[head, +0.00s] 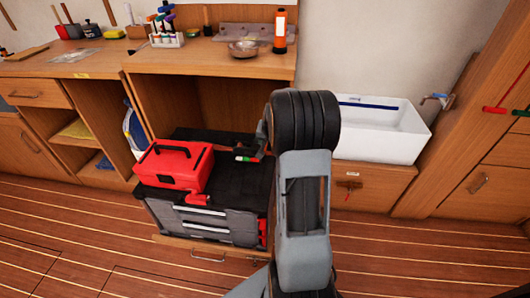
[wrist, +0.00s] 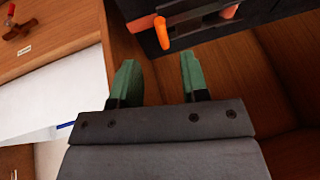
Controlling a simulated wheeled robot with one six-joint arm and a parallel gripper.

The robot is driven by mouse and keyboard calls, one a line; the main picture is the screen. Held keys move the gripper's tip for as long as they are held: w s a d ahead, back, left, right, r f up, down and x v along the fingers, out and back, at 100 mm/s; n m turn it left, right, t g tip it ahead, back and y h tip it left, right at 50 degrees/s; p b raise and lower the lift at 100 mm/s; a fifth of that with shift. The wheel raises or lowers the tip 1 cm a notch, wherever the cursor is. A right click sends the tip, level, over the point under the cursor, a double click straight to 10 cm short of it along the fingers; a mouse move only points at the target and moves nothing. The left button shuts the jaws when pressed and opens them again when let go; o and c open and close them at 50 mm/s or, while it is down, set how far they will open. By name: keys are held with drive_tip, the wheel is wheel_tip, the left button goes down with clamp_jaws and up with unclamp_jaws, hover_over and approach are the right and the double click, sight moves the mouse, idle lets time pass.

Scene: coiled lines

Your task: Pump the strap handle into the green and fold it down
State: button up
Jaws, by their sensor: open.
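In the wrist view an orange handle (wrist: 162,32) sticks out from the side of a dark chest at the top. I take it for the strap handle. In the head view, red parts (head: 263,230) show on the right side of the grey-black chest (head: 222,226). A small green, white and red strip (head: 244,158) lies on the chest top; I cannot read any pointer on it. My gripper (wrist: 157,68) has two green fingers apart with nothing between them. The handle lies beyond the fingertips, not touching them.
A red toolbox (head: 172,165) stands on the chest. The plank floor in front is clear.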

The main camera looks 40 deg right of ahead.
sight(265, 150)
drive_tip(key=b+x, duration=0.2)
drive_tip(key=x, duration=0.5)
drive_tip(key=shift+w+f, duration=0.15)
drive_tip(key=shift+f, duration=0.2)
clamp_jaws()
